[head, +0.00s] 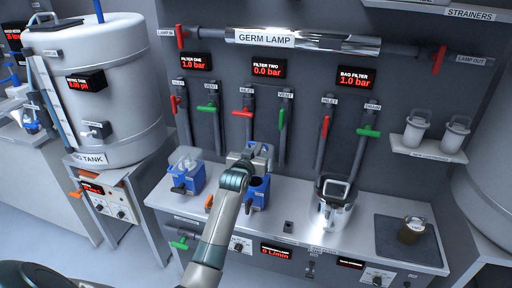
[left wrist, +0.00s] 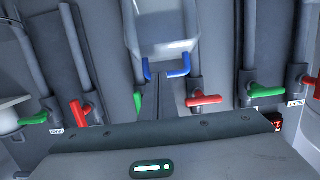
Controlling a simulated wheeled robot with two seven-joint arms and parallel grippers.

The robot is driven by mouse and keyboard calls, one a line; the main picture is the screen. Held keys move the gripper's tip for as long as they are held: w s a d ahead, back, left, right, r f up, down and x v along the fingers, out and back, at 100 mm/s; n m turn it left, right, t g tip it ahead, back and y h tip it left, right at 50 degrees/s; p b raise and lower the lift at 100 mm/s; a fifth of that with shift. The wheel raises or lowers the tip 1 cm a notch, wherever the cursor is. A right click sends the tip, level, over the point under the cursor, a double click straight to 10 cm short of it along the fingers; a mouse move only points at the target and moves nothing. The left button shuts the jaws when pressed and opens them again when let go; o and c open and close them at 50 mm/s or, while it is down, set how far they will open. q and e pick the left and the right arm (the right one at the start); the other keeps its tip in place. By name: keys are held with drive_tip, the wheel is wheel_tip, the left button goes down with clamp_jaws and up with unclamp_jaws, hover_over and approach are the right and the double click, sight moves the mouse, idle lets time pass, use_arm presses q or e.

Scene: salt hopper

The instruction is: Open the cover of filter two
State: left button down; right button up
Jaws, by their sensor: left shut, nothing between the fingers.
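Filter two is a blue housing (head: 257,192) on the bench with a dark open top. Its pale, see-through cover (head: 262,150) stands raised behind the housing, partly hidden by my left gripper. In the left wrist view the cover (left wrist: 163,30) is at the top centre with blue hinge-like pieces (left wrist: 165,70) at its end. My left gripper (head: 244,158) is shut and empty, close beside the cover; I cannot tell whether it touches it. Its dark fingers (left wrist: 155,98) also show in the left wrist view. My right gripper is not in view.
Filter one (head: 188,178) stands to the left with its clear cover down. The filter two display (head: 268,68) reads 0.0 bar. Red (head: 243,113) and green (head: 282,119) valve handles stick out behind. The steel bag filter (head: 332,210) stands to the right.

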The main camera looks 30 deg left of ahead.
use_arm(q)
drive_tip(key=shift+g, duration=0.8)
drive_tip(key=w, duration=0.1)
drive_tip(key=w+r+p, duration=0.1)
drive_tip(key=w+a+p, duration=0.1)
drive_tip(key=w, duration=0.1)
drive_tip(key=shift+r, duration=0.15)
drive_tip(key=w, duration=0.3)
drive_tip(key=shift+a+b, duration=0.4)
drive_tip(key=shift+w+a, duration=0.1)
drive_tip(key=shift+w, duration=0.45)
drive_tip(key=shift+w+r, duration=0.1)
drive_tip(key=shift+w, duration=0.1)
